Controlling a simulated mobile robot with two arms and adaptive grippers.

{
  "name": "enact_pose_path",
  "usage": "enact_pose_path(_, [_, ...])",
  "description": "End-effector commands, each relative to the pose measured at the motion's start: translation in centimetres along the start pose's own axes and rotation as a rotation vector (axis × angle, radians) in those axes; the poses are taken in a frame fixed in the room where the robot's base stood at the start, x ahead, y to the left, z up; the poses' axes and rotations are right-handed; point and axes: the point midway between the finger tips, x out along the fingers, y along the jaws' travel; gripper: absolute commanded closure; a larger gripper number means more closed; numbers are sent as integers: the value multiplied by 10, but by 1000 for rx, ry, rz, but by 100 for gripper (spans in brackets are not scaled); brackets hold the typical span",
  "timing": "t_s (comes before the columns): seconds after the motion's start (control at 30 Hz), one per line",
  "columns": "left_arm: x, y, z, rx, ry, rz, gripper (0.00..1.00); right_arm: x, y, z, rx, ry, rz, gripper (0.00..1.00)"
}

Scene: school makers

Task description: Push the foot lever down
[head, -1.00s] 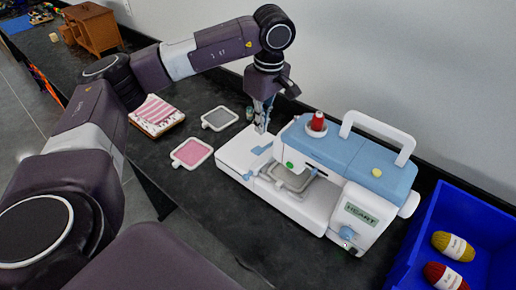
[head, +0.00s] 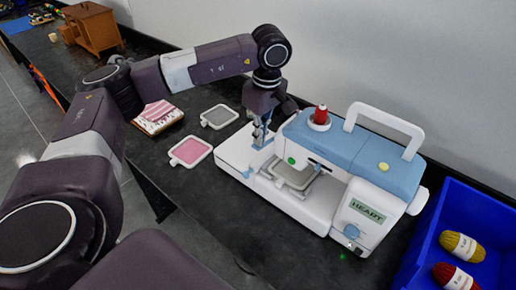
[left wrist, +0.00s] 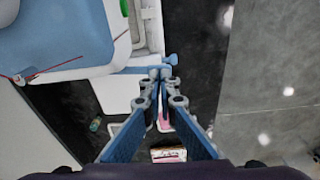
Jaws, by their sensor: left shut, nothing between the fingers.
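The white and light-blue sewing machine (head: 345,160) stands upright on the dark table. My left gripper (head: 260,140) points down at the machine's left end, just beside its head and over its bed. It is shut and empty. In the left wrist view its fingertips (left wrist: 161,74) meet close to a small blue lever-like part (left wrist: 172,60) at the machine's edge. I cannot tell whether they touch it, or for sure that it is the foot lever. A light hoop (head: 294,175) lies under the machine's head. My right gripper is not in view.
A pink hoop (head: 190,151) and a grey hoop (head: 219,117) lie left of the machine. A blue bin (head: 426,236) with yarn stands at right, a wooden cabinet (head: 92,28) far left. The wall runs close behind.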

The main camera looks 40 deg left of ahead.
Motion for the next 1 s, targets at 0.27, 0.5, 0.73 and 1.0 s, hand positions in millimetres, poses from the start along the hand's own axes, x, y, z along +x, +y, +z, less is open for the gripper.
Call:
enact_pose_path(0.27, [1,0,0,0,0,0,100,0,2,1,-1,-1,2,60])
enact_pose_path(0.5, [13,0,1,0,0,-1,100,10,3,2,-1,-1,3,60])
enact_pose_path(0.73, [41,0,4,0,0,-1,100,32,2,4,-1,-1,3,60])
enact_pose_path(1.0, [41,0,4,0,0,0,100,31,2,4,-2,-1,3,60])
